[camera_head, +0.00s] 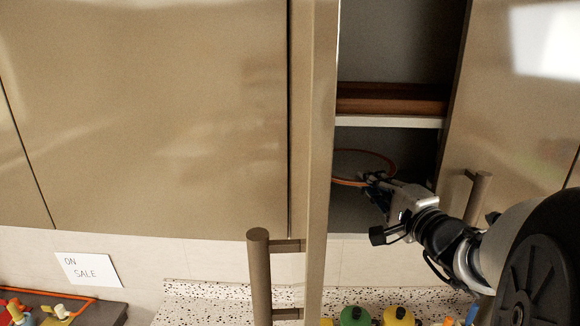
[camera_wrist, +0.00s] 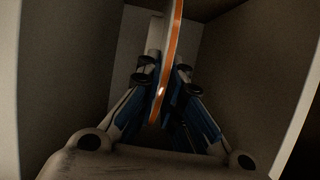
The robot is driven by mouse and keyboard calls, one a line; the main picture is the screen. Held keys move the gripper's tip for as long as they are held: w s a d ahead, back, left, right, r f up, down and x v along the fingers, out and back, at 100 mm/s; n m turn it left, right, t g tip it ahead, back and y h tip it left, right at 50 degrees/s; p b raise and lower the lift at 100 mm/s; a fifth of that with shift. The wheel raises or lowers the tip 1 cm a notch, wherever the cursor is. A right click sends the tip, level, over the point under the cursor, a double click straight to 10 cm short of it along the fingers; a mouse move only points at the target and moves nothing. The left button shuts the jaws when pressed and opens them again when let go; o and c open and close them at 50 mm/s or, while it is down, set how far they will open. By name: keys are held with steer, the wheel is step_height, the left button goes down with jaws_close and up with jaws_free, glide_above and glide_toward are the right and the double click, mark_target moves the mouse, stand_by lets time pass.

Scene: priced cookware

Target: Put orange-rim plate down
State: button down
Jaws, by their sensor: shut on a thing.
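The orange-rim plate (camera_head: 382,158) is inside the open cabinet, in the compartment below the white shelf; part of it is hidden by the door edge. My gripper (camera_head: 372,181) reaches into that compartment and is shut on the plate's rim. In the wrist view the plate (camera_wrist: 172,50) shows edge-on between the two fingers of my gripper (camera_wrist: 163,78), as a thin orange and pale band. I cannot tell whether the plate touches the compartment floor.
The white shelf (camera_head: 390,122) lies just above the plate, with a brown-orange object (camera_head: 392,98) on it. The open cabinet door (camera_head: 318,150) stands close on the left. Below, a speckled counter (camera_head: 210,302) holds a green pot (camera_head: 355,315) and a yellow pot (camera_head: 398,315). An "ON SALE" sign (camera_head: 88,270) stands left.

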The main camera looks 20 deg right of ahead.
mark_target(367, 221)
steer(key=shift+f+b, duration=1.05)
steer(key=shift+f, duration=2.1)
